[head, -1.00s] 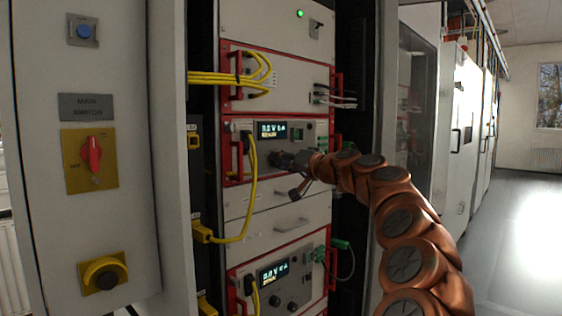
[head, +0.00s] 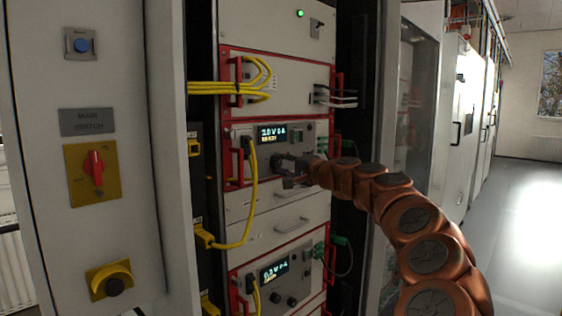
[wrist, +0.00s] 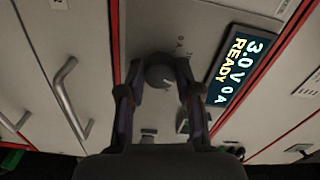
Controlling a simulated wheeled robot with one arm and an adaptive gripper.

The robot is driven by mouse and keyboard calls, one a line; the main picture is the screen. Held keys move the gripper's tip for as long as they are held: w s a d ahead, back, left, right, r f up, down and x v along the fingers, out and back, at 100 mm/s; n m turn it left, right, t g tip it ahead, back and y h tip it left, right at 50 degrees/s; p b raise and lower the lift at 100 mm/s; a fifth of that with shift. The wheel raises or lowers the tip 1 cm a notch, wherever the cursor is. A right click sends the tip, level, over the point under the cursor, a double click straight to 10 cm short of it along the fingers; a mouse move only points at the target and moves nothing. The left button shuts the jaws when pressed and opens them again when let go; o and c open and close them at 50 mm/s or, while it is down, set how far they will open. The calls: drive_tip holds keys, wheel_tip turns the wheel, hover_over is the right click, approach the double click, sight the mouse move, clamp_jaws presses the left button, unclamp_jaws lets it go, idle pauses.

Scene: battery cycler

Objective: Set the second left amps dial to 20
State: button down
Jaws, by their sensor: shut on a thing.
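The upper power unit (head: 237,130) has a red frame and a lit display (head: 272,134). In the wrist view the display (wrist: 234,70) reads 3.0 V 0 A, READY. My gripper (wrist: 158,88) is shut on this dial, one finger on each side. In the head view my gripper (head: 284,168) covers the dial area.
A yellow cable (head: 254,200) hangs left of my gripper. Drawer handles (head: 291,225) stick out below. A glass door (head: 402,140) stands open at right.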

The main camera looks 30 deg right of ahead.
idle(0.3)
drive_tip(key=c, duration=0.8)
unclamp_jaws()
drive_tip(key=v, duration=1.2)
